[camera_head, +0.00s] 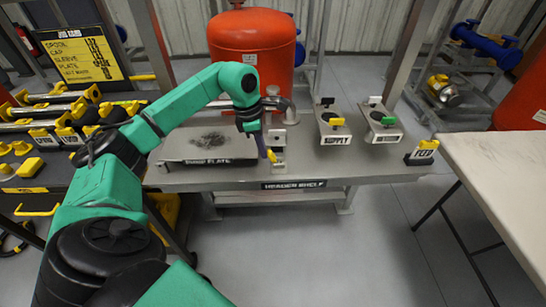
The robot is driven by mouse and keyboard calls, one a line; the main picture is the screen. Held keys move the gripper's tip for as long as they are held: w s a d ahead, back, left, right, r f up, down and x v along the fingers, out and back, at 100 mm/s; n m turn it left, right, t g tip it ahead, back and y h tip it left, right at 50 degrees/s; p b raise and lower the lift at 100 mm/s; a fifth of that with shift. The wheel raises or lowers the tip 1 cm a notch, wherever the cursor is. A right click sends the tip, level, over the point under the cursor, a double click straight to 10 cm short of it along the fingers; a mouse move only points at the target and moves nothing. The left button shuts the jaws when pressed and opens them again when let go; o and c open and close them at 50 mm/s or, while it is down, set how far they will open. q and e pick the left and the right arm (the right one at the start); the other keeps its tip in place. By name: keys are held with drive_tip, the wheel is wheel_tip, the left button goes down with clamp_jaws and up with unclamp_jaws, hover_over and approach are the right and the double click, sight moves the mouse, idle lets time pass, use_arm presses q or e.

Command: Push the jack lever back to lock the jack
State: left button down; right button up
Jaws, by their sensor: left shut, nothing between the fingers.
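My left arm, green and black, reaches over the header shelf (375,172). Its gripper (262,143) points down and is shut and empty. It is right beside a grey upright fixture (279,140), which appears to be the jack. A small slanted bar with a yellow-orange end (271,156) shows at the gripper's tip, in front of the fixture. It may be the jack lever. The gripper partly covers this spot, so I cannot tell whether they touch. A grey pipe end (291,113) stands just behind the fixture. My right gripper is out of view.
A dark plate (208,146) lies left of the fixture. Two valve stands, one marked SUPPLY (335,140), are to the right, with a yellow-topped block (423,152) beyond. A large orange tank (253,42) stands behind. A pale table (505,175) is at right.

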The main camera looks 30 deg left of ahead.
use_arm(q)
drive_tip(key=shift+w+d+p, duration=0.25)
drive_tip(key=shift+d+p, duration=0.1)
drive_tip(key=shift+d, duration=0.05)
drive_tip(key=shift+w+d+p, duration=0.45)
drive_tip(key=shift+w+d, duration=0.15)
drive_tip(key=shift+d, duration=0.15)
drive_tip(key=p+v, duration=0.5)
drive_tip(key=v, duration=0.2)
drive_tip(key=shift+d+r, duration=0.15)
drive_tip(key=shift+r, duration=0.05)
drive_tip(key=shift+f, duration=0.1)
drive_tip(key=shift+w, duration=0.1)
